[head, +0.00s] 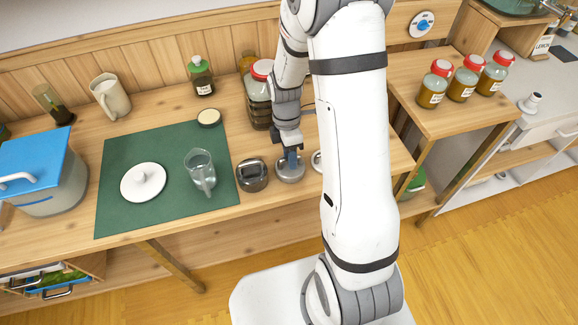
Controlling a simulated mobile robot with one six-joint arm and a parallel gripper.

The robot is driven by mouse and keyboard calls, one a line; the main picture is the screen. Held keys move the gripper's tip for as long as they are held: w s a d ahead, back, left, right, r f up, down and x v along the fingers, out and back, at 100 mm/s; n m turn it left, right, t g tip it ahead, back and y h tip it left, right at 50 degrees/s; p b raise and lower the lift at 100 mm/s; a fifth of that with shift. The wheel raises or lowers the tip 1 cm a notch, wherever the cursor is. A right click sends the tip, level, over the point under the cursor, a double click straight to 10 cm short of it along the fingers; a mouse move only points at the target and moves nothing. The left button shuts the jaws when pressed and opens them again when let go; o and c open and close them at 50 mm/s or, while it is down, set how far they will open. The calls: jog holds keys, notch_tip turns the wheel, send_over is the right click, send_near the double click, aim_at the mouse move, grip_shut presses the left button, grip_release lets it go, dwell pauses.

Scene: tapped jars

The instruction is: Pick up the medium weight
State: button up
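My gripper (291,158) points down at a round grey metal weight (290,174) on the wooden counter. Its fingertips are at the weight's top; I cannot tell whether they touch it or are open or shut. To the left stands a rounder metal piece with a dark top (252,177), which may be another weight. To the right, a sliver of another metal disc (317,161) shows, mostly hidden behind my arm. With that one partly hidden, I cannot tell for sure which is the medium weight.
A large jar with a red lid (261,92) stands close behind my gripper. A blue-lidded pot (45,175) is at far left. Several red-lidded jars (463,80) stand on the right shelf.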

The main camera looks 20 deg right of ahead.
grip_shut()
dwell(1.4)
